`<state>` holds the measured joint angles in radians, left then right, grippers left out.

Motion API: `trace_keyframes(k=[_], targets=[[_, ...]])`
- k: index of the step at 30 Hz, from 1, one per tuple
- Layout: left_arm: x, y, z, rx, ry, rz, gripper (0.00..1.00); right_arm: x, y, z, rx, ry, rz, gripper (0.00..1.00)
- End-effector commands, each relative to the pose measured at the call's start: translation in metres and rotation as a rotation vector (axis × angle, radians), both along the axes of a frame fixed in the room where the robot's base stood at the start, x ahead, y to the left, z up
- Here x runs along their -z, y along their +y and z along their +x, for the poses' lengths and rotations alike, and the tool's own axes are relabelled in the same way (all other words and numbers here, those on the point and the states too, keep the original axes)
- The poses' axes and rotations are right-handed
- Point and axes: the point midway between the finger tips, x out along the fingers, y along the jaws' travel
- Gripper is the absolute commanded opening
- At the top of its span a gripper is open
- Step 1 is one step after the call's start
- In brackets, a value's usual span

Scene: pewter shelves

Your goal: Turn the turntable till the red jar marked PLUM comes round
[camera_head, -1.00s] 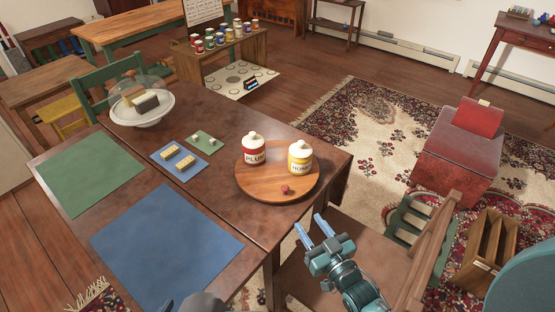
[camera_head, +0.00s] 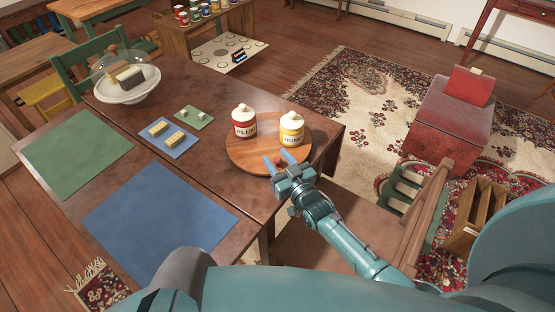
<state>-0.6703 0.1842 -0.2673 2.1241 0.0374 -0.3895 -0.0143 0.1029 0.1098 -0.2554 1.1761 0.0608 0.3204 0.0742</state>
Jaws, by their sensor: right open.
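A round wooden turntable (camera_head: 250,160) lies on the dark table near its right end. The red jar marked PLUM (camera_head: 244,122), with a white lid, stands on its far left part, label facing me. A yellow jar (camera_head: 291,130) with a label that seems to read HONEY stands on its right part. A small dark red knob (camera_head: 279,166) near the turntable's front edge is partly hidden by my right gripper. My right gripper (camera_head: 277,162) is open, its blue fingers over the front edge beside the knob; I cannot tell whether they touch it. My left gripper is not in view.
A blue mat (camera_head: 160,222) and a green mat (camera_head: 74,155) lie flat on the table. A small blue mat (camera_head: 180,145) with yellow blocks and a domed cake stand (camera_head: 127,92) are behind. A wooden chair (camera_head: 427,215) stands at the right.

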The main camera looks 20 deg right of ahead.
Motion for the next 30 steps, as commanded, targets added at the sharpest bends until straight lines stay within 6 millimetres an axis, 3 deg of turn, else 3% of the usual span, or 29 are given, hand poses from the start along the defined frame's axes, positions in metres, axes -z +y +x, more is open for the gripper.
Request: trace_keyframes(k=[10, 25, 30], targets=[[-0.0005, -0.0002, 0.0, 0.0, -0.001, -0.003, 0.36, 0.0002, 0.0011, 0.0038, 0.0, 0.001, 0.0, 0.41], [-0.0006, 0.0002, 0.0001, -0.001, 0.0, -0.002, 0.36, 0.0002, 0.0008, 0.0035, 0.0, 0.001, 0.0, 0.0], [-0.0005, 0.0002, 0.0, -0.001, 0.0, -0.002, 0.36, 0.0002, 0.0007, 0.0035, 0.0, 0.001, 0.0, 0.0]])
